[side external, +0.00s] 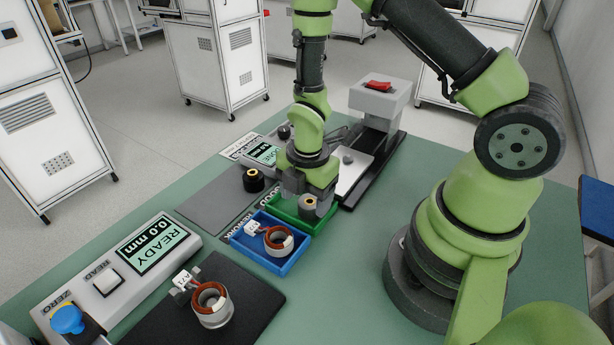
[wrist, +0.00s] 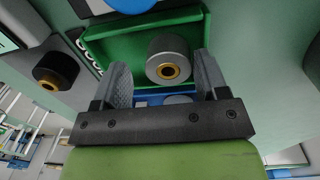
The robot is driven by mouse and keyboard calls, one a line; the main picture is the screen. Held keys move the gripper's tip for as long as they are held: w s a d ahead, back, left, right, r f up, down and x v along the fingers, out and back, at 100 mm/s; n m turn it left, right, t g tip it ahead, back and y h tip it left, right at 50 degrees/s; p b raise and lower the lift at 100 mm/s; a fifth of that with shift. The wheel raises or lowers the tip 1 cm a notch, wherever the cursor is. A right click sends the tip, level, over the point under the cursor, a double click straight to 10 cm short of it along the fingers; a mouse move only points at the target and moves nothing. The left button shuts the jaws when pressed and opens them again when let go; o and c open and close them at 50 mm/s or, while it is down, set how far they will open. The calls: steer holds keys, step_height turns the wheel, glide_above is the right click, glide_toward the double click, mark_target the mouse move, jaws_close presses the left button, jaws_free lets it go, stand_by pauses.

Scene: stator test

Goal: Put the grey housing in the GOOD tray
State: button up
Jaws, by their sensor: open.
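The grey housing (side external: 308,205), a short cylinder with a brass-coloured centre, stands in the green tray (side external: 318,228), whose label beside it reads GOOD in part. In the wrist view the housing (wrist: 168,58) sits on the floor of the green tray (wrist: 108,42). My gripper (side external: 308,197) is low over the tray, with its fingers on either side of the housing. In the wrist view the gripper (wrist: 162,78) is open, with a clear gap between the left finger and the housing; the right finger is closer. Whether it touches is unclear.
A blue tray (side external: 270,266) with a tagged copper-wound part adjoins the green tray. A black cylinder (side external: 253,181) stands on a grey mat to the left. Another wound part (side external: 212,306) sits on a black mat in front. A meter (side external: 125,262) reads READY. A press-like device (side external: 378,105) stands behind.

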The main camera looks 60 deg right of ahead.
step_height(320, 180, up, 10)
steer(key=shift+s, duration=0.15)
stand_by(0.3)
